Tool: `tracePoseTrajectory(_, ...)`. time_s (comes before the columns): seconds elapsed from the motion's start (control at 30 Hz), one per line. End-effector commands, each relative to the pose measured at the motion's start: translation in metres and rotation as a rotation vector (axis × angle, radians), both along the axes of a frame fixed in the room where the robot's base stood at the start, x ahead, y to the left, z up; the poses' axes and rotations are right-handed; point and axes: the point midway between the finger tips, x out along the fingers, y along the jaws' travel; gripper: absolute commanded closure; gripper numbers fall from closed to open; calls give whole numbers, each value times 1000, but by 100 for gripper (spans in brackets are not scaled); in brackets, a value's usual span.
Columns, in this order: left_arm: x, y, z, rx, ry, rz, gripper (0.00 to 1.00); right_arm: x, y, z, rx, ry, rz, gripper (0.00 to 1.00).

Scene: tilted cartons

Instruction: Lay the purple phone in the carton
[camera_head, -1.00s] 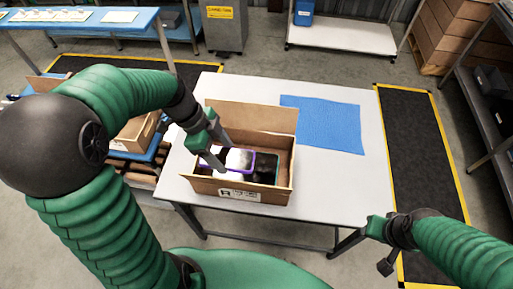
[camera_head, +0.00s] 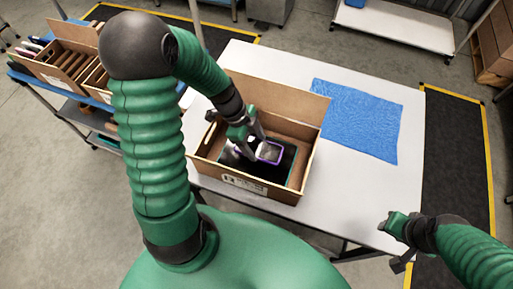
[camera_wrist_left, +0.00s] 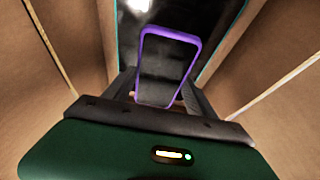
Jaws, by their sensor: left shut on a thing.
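The purple phone (camera_head: 269,153), dark-faced with a purple edge, is inside the open carton (camera_head: 247,184) on the white table. My left gripper (camera_head: 256,146) reaches down into the carton and is shut on the phone's near end. In the left wrist view the phone (camera_wrist_left: 167,62) stands out between the two fingers, over a dark, shiny panel with a teal edge (camera_wrist_left: 222,45) on the carton floor. I cannot tell whether the phone touches that panel. My right gripper (camera_head: 396,240) is empty near the table's front right corner, and its jaws look apart.
A blue cloth (camera_head: 358,118) lies flat on the table to the right of the carton. The carton's back flap stands up. A blue-topped cart at the left holds brown boxes (camera_head: 60,62). The table's right front part is clear.

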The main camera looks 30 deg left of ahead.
Motion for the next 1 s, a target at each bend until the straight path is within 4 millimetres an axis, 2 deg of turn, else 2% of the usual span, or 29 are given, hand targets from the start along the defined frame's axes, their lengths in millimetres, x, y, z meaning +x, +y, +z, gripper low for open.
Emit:
tracePoseTrajectory(0.1, 0, -1, -22, -4, 3, -1, 85, 0, 0, -2, 0, 0, 0, 64)
tracePoseTrajectory(0.17, 1, -1, -27, -1, 2, -1, 85, 0, 0, -2, 0, 0, 0, 64)
tracePoseTrajectory(0.93, 0, 0, -38, -1, 0, 0, 85, 0, 0, -15, 0, 0, 0, 64)
tracePoseTrajectory(0.97, 0, 0, -38, -1, 0, 0, 31, 0, 0, -15, 0, 0, 0, 64)
tracePoseTrajectory(1.0, 0, 0, -38, -1, 0, 0, 26, 0, 0, -15, 0, 0, 0, 64)
